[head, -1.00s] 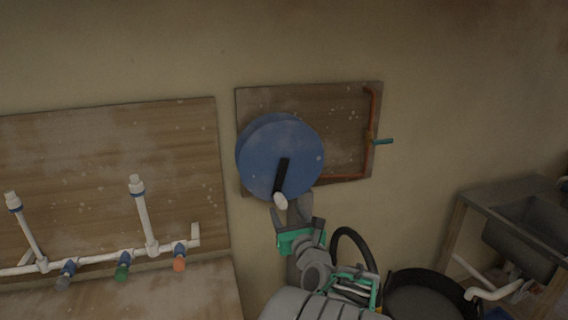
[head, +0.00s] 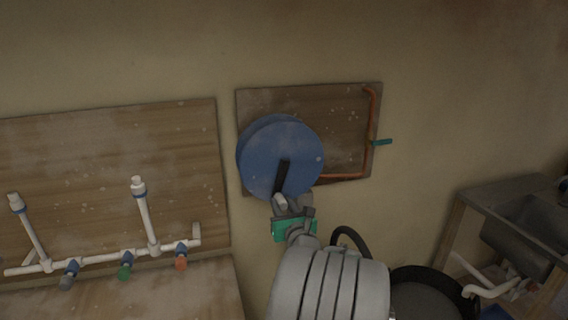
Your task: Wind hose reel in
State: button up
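The hose reel is a blue disc (head: 262,152) on a wooden board (head: 338,110) on the wall. Its dark crank arm (head: 281,176) points down from the middle and ends in a pale handle knob (head: 280,202). My gripper (head: 292,206), grey with a green body, is at the lower edge of the reel, right at the knob. Its fingers partly overlap the knob in the picture, and I cannot tell whether they are closed on it. A black hose (head: 352,238) curves below the reel, partly hidden behind my arm.
A copper pipe (head: 368,120) with a teal valve lever (head: 382,142) runs along the board's right side. White pipes with coloured valves (head: 100,260) stand at the left. A black round tub (head: 425,290) and a grey sink (head: 520,235) are at the lower right.

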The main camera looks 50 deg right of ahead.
aim_at(258, 187)
grip_shut()
jog(key=a+r+p, duration=0.1)
jog(key=p, duration=0.1)
jog(key=w+a+p, duration=0.1)
jog(key=w+a+r+p, duration=0.1)
jog(key=p, duration=0.1)
jog(key=shift+a+r+p, duration=0.3)
jog(key=shift+a+p, duration=0.05)
jog(key=shift+a, duration=0.05)
jog(key=r+p, duration=0.1)
jog(key=w+a+r+p, duration=0.1)
jog(key=r+p, duration=0.1)
jog(key=a+r+p, duration=0.1)
jog(key=shift+w+r, duration=0.15)
jog(key=shift+r, duration=0.05)
